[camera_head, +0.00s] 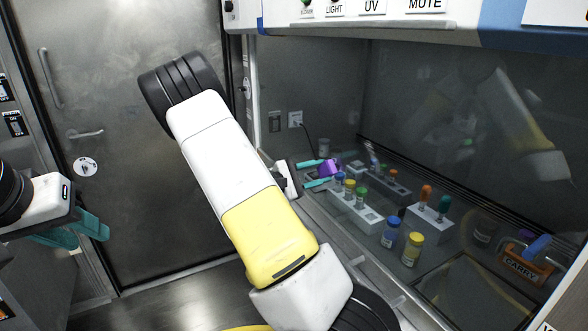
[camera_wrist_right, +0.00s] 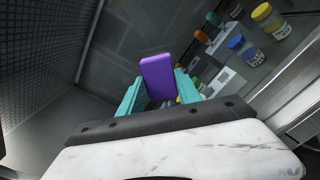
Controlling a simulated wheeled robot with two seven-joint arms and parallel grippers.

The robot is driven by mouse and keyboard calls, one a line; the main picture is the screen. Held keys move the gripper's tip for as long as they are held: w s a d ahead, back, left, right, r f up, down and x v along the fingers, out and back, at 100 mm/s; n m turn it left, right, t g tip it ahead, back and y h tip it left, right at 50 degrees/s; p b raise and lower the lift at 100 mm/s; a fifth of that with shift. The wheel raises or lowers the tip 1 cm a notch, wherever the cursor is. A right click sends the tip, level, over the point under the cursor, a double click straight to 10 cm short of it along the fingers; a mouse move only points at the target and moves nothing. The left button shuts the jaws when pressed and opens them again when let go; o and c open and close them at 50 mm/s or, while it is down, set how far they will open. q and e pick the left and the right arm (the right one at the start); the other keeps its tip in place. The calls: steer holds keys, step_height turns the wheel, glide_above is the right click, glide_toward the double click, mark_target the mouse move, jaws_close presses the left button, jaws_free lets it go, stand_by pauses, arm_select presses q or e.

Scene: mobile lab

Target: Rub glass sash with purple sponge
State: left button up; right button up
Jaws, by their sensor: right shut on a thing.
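The glass sash (camera_head: 420,110) is the wide, dark transparent front of the cabinet, and it mirrors my right arm. My right gripper (camera_head: 319,174) has teal fingers and is shut on the purple sponge (camera_head: 330,168), near the lower left part of the sash. In the right wrist view the sponge (camera_wrist_right: 157,76) stands up from between the two teal fingers (camera_wrist_right: 157,98). I cannot tell whether the sponge touches the glass. My left gripper (camera_head: 72,231) is at the far left, away from the cabinet, with its teal fingers apart and empty.
Behind the glass are white racks (camera_head: 352,212) with coloured-cap vials, a blue-capped jar (camera_head: 391,232), a yellow-capped jar (camera_head: 412,250) and an orange carry box (camera_head: 522,266). A metal door (camera_head: 130,190) is at the left. My right arm hides part of the cabinet's front edge.

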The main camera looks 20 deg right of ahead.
mark_target(345, 179)
steer(key=shift+s+d, duration=0.2)
steer(key=shift+s, duration=1.6)
steer(key=shift+s+d, duration=0.15)
steer(key=shift+s, duration=1.6)
steer(key=shift+d, duration=0.1)
steer(key=shift+w+a, duration=0.25)
steer(key=shift+w, duration=1.55)
steer(key=shift+w+a, duration=0.2)
steer(key=shift+w, duration=3.35)
steer(key=shift+a, duration=0.15)
steer(key=shift+s+a, duration=0.15)
steer(key=shift+a, duration=1.3)
steer(key=shift+s+a, duration=0.1)
steer(key=shift+a, duration=1.35)
steer(key=shift+a, duration=0.1)
steer(key=shift+s+a, duration=0.1)
steer(key=shift+a, duration=1.3)
